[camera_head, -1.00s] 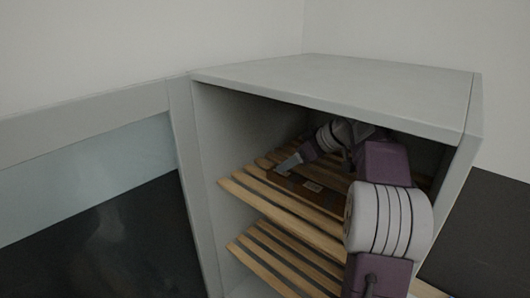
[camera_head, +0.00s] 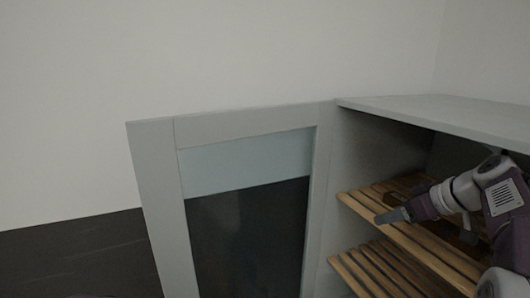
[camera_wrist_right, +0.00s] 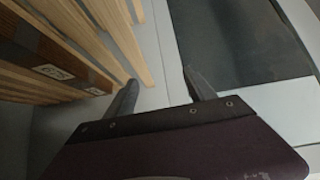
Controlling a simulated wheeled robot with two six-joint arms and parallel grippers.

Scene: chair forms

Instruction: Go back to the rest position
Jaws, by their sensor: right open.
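My right gripper (camera_head: 393,216) is at the front edge of the cabinet's upper slatted shelf, near the open door side. In the right wrist view its two fingers (camera_wrist_right: 161,80) are spread apart with nothing between them. My right arm still reaches across the cabinet opening. A brown flat item with a pale label (camera_wrist_right: 52,72) lies on the slats, apart from the fingers. My left gripper is not in view.
The grey cabinet (camera_head: 440,112) stands at the right with wooden slatted shelves (camera_head: 372,272). Its glass-panelled door (camera_head: 250,215) hangs open to the left, close to my right gripper. Dark floor (camera_head: 75,255) is free at the far left.

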